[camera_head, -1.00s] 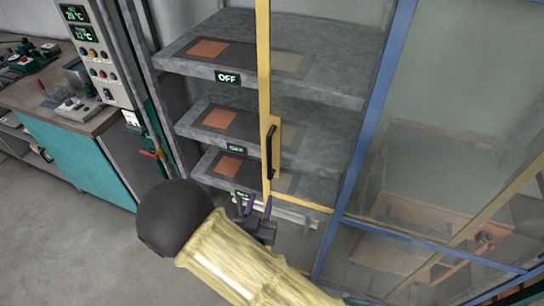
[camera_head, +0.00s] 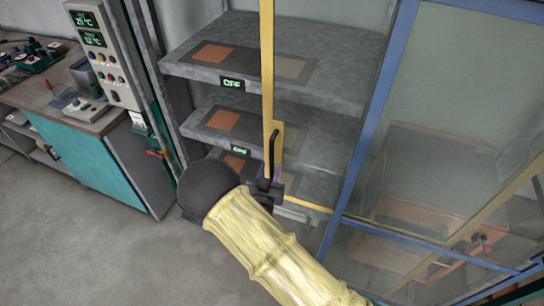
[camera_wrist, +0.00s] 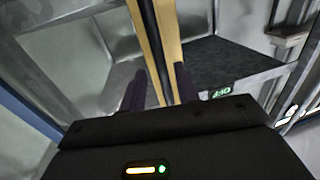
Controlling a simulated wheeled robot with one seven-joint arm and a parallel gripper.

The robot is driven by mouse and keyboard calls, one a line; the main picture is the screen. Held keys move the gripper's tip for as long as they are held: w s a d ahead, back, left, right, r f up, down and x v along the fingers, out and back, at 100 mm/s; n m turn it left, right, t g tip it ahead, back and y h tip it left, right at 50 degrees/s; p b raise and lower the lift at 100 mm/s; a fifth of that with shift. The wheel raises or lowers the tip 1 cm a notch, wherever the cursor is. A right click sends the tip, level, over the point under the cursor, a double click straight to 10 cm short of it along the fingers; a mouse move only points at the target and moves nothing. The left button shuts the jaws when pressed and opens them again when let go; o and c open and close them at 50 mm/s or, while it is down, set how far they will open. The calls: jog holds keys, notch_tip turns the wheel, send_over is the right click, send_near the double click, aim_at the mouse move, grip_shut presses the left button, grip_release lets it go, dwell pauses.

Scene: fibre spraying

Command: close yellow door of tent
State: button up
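The yellow-framed glass door (camera_head: 267,70) stands ajar in front of the shelves, with a black handle (camera_head: 272,150) on its upright edge. My gripper (camera_head: 266,184) is at the lower end of this handle in the head view, partly hidden by my wrist. In the wrist view my gripper (camera_wrist: 160,88) has its two dark fingers apart. The yellow upright (camera_wrist: 169,45) and a dark bar, seemingly the handle (camera_wrist: 148,35), run between or just beyond the fingertips. Contact cannot be told.
Grey shelves (camera_head: 330,75) with copper squares and OFF displays stand behind the door. A blue-framed glass panel (camera_head: 378,100) is on the right. A control panel (camera_head: 105,60) and a teal-fronted workbench (camera_head: 85,165) stand left. Floor is clear at lower left.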

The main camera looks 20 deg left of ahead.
aim_at(271, 162)
jog(key=w, duration=0.3)
jog(key=w+p, duration=0.1)
jog(key=shift+w+a, duration=0.3)
jog(key=shift+a, duration=0.05)
grip_shut()
